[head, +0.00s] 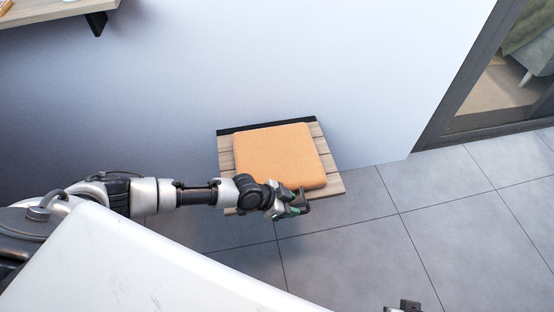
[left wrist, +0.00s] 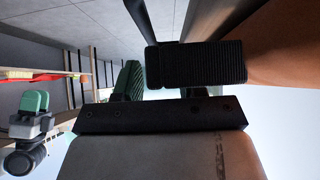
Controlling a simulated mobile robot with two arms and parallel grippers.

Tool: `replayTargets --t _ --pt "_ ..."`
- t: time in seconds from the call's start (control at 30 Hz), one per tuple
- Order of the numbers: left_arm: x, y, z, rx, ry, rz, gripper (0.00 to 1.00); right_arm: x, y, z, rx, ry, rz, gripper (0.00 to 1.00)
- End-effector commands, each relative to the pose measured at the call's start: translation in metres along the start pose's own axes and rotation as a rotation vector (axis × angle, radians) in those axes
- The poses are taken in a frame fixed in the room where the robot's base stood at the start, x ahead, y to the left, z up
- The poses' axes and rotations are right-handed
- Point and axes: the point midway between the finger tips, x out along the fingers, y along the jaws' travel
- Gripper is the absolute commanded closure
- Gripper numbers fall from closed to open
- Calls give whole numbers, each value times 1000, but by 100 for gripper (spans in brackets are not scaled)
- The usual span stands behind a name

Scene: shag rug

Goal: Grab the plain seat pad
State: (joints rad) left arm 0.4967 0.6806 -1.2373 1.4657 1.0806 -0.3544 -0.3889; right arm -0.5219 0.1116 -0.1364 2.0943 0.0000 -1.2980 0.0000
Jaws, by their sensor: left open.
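The plain orange seat pad (head: 278,155) lies flat on a small slatted wooden seat (head: 227,160) against the wall. My left gripper (head: 297,206) is open at the pad's near edge, low in the head view, and partly covers the seat's front edge. In the left wrist view, the open left gripper (left wrist: 160,77) shows a green finger and a dark ribbed part. An orange-brown surface, seemingly the seat pad (left wrist: 287,42), fills the upper right beside it. I cannot tell whether they touch. A bit of my right gripper (head: 407,306) shows at the bottom edge; its jaws are unclear.
A white wall (head: 330,70) stands behind the seat. Grey floor tiles (head: 440,230) are clear to the right. A wooden shelf (head: 45,12) is on the wall at upper left. A dark-framed glass door (head: 470,80) is at right.

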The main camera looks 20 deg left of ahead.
Motion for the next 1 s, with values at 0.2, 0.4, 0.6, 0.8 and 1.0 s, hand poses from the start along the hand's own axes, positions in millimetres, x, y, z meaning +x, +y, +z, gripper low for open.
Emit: replayTargets --t 0.2,0.4,0.6,0.8,1.0 --pt "0 0 0 0 0 -1 63 0 0 0 0 0 0 64" --pt "0 0 0 0 0 -1 93 0 0 0 0 0 0 64" --pt "0 0 0 0 0 -1 100 0 0 0 0 0 0 64" --pt "-1 -1 -1 2 2 -2 100 -1 0 0 1 0 0 64" --pt "-4 -1 -5 3 3 -3 100 0 0 -1 0 4 0 64"
